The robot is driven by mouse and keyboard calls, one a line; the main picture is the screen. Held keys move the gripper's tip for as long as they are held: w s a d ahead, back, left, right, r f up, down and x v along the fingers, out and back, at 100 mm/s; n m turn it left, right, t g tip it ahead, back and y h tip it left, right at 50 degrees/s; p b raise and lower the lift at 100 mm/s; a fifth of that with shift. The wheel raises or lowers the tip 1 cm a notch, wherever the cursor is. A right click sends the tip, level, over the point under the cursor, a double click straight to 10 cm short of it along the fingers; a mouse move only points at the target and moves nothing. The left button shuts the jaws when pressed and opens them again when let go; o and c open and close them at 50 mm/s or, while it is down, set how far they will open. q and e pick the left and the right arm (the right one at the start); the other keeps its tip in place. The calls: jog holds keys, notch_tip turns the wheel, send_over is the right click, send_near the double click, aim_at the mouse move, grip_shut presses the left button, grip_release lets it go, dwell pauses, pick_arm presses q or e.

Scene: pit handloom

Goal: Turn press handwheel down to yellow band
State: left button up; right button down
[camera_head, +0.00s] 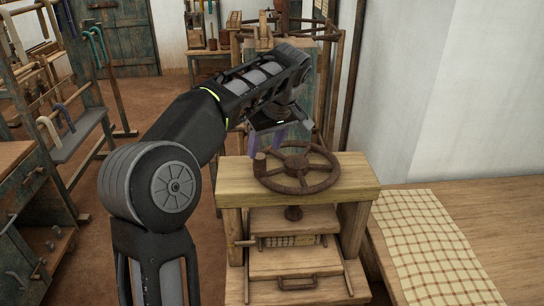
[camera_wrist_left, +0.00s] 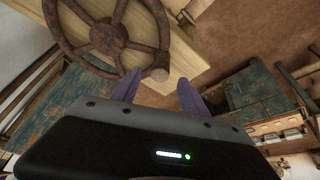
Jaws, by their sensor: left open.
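The press handwheel (camera_head: 296,163) is a rusty spoked wheel lying flat above the press's wooden top beam (camera_head: 355,180). Its upright knob (camera_head: 260,164) is at the wheel's left side. The handwheel also shows in the left wrist view (camera_wrist_left: 107,38), with the knob (camera_wrist_left: 158,74) between the fingertip lines. My left gripper (camera_head: 266,143) has purple fingers and is open over the wheel's back left, close to the knob. It shows in the left wrist view (camera_wrist_left: 159,79); whether a finger touches the knob is unclear. I cannot make out a yellow band. My right gripper is not in view.
Below the beam, a screw (camera_head: 293,213) meets a wooden platen (camera_head: 295,221) over a pale stack (camera_head: 292,241). A checked cloth (camera_head: 432,245) lies on the bench at right. Wooden racks (camera_head: 70,135) stand at left. Brown floor shows between.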

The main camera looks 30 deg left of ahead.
aim_at(261, 159)
pick_arm(q)
jog(key=shift+s, duration=0.15)
jog(key=shift+f+b, duration=0.3)
jog(key=b+x, duration=0.3)
jog(key=x, duration=0.1)
jog(key=shift+a+f, duration=0.15)
jog(key=shift+f, duration=0.15)
jog(key=shift+p+x, duration=0.35)
jog(key=shift+x, duration=0.5)
jog(key=shift+w+a+f, duration=0.2)
jog(key=shift+f, duration=0.2)
jog(key=shift+c, duration=0.2)
grip_shut()
